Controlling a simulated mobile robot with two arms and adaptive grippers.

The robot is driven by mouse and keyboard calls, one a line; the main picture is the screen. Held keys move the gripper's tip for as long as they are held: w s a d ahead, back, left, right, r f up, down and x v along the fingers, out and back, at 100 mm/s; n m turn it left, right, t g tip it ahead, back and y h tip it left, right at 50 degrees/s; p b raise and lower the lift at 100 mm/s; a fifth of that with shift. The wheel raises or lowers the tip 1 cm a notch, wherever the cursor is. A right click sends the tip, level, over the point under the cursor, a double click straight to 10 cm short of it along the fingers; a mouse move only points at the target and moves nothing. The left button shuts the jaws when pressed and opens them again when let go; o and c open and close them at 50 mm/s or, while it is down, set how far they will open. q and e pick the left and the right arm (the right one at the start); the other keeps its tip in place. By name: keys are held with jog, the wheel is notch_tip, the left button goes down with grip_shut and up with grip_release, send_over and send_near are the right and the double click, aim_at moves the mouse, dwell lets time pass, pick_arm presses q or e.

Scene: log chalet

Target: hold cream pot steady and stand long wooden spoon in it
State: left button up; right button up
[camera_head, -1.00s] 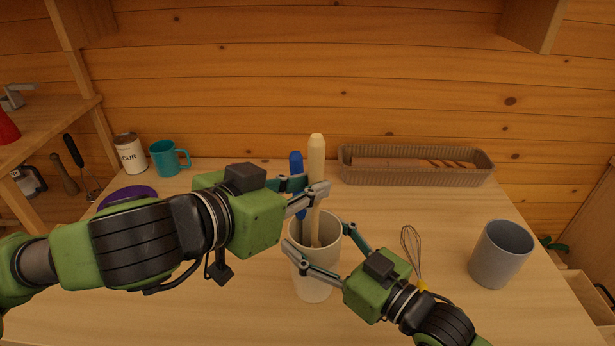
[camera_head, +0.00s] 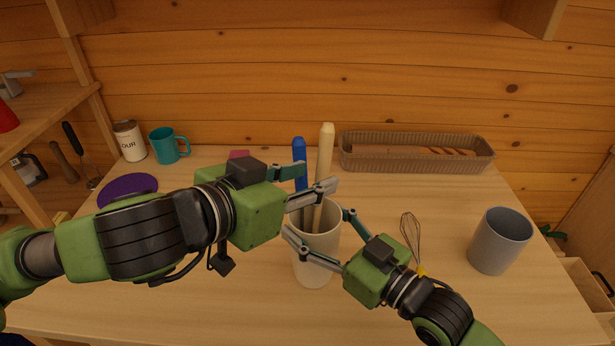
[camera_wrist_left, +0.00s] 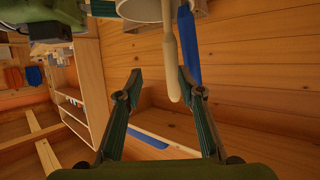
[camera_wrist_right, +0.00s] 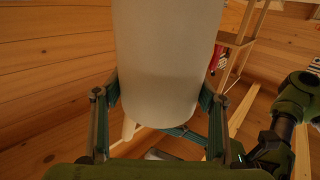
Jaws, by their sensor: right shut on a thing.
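The cream pot (camera_head: 315,266) stands upright on the table. My right gripper (camera_head: 315,245) is shut on it; in the right wrist view the pot (camera_wrist_right: 168,65) is between the two fingers. The long wooden spoon (camera_head: 325,155) stands in the pot, handle end up, leaning slightly right. A blue-handled utensil (camera_head: 300,155) stands in the pot beside it. My left gripper (camera_head: 318,182) is at the spoon's handle above the rim. In the left wrist view its fingers are apart, with the handle (camera_wrist_left: 171,65) near the right finger, not clasped. The spoon's lower end is hidden in the pot.
A whisk (camera_head: 411,238) and a grey cup (camera_head: 500,240) are to the right. A long basket (camera_head: 415,165) lies at the back. A teal mug (camera_head: 166,145), a flour tin (camera_head: 129,141) and a purple disc (camera_head: 127,188) are at the left.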

pick_arm(q)
notch_tip(320, 180, up, 10)
dwell(0.5)
dwell(0.7)
pick_arm(e)
jog(key=o, duration=1.3)
